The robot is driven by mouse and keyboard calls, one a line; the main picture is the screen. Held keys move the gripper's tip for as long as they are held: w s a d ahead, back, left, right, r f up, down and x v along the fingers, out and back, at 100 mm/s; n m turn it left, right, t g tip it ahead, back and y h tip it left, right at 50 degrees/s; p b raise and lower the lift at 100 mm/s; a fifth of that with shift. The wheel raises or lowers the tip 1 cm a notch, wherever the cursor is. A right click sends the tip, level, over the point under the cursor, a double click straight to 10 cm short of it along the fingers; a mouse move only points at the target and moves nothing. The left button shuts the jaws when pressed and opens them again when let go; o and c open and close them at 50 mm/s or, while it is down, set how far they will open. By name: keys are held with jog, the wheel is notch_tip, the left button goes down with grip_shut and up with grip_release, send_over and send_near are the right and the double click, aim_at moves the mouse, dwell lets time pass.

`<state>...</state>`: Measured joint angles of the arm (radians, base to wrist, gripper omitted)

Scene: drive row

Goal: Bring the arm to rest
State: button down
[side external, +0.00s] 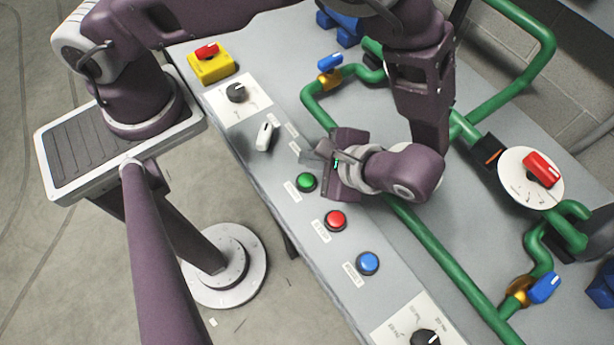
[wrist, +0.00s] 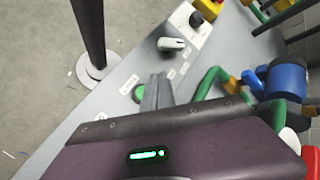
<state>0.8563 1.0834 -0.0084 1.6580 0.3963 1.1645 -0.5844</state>
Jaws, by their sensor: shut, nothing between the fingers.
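My gripper (side external: 308,152) is shut and empty. In the side view it is above the grey panel, with its fingertips between the white lever switch (side external: 264,136) and the green button (side external: 306,182). In the wrist view the closed fingers (wrist: 155,92) point toward the panel. The green button (wrist: 139,92) shows just left of them and the white lever switch (wrist: 172,44) lies beyond. I cannot tell whether the fingertips touch the panel.
A red button (side external: 335,220), a blue button (side external: 367,263) and a black knob (side external: 237,92) sit along the panel's front edge. A yellow box with a red knob (side external: 211,66) is at its far end. Green pipes (side external: 440,252) with valves run behind my gripper. The floor in front is open.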

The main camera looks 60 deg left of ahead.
dwell(0.6)
jog(key=w+a+r+n+t+h, duration=0.1)
jog(key=w+a+r+n+h, duration=0.15)
jog(key=r, duration=0.75)
jog(key=w+a+r+n+h, duration=0.1)
jog(key=a+r+h, duration=0.25)
jog(key=r, duration=0.65)
jog(key=s+a+r+n+t+h, duration=0.3)
jog(key=s+a+r+t, duration=0.3)
jog(key=s+r, duration=0.3)
jog(key=shift+a+t, duration=0.3)
jog(key=shift+a, duration=0.15)
